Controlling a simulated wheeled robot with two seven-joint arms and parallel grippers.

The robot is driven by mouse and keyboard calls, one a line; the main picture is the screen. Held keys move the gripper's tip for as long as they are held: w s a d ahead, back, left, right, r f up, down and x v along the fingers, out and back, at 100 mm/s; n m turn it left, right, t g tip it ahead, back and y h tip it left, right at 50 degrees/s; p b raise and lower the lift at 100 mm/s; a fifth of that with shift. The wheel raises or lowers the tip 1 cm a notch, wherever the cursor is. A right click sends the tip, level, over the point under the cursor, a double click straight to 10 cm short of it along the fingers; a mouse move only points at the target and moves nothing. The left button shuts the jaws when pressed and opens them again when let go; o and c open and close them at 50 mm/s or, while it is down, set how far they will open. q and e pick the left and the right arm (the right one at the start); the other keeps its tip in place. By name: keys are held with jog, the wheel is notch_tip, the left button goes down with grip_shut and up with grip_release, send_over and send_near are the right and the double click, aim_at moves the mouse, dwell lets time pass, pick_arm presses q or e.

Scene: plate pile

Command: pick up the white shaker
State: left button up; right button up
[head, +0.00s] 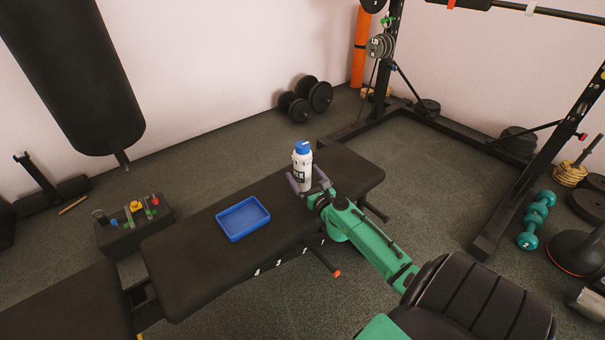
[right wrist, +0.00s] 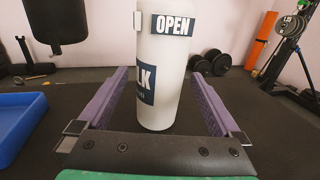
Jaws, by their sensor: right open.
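The white shaker (head: 302,170) has a blue lid and dark lettering. It stands upright on the black bench (head: 200,265). In the right wrist view the shaker (right wrist: 160,75) stands between the two purple fingers, with a gap showing on each side; its top is cut off by the picture edge. My right gripper (head: 309,183) is open around the lower part of the shaker. It also shows in the right wrist view (right wrist: 160,95). My left gripper is not in view.
A blue tray (head: 243,235) lies on the bench left of the shaker. A black box with colourful items (head: 135,228) stands on the floor beyond the bench. Dumbbells (head: 306,98) lie behind. A punching bag (head: 75,75) hangs at left; a rack (head: 540,160) stands at right.

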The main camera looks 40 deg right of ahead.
jog(key=shift+f+x, duration=0.2)
jog(key=shift+x, duration=0.75)
jog(key=shift+r, duration=0.1)
jog(key=shift+c, duration=0.6)
grip_shut()
jog(key=shift+r, duration=0.1)
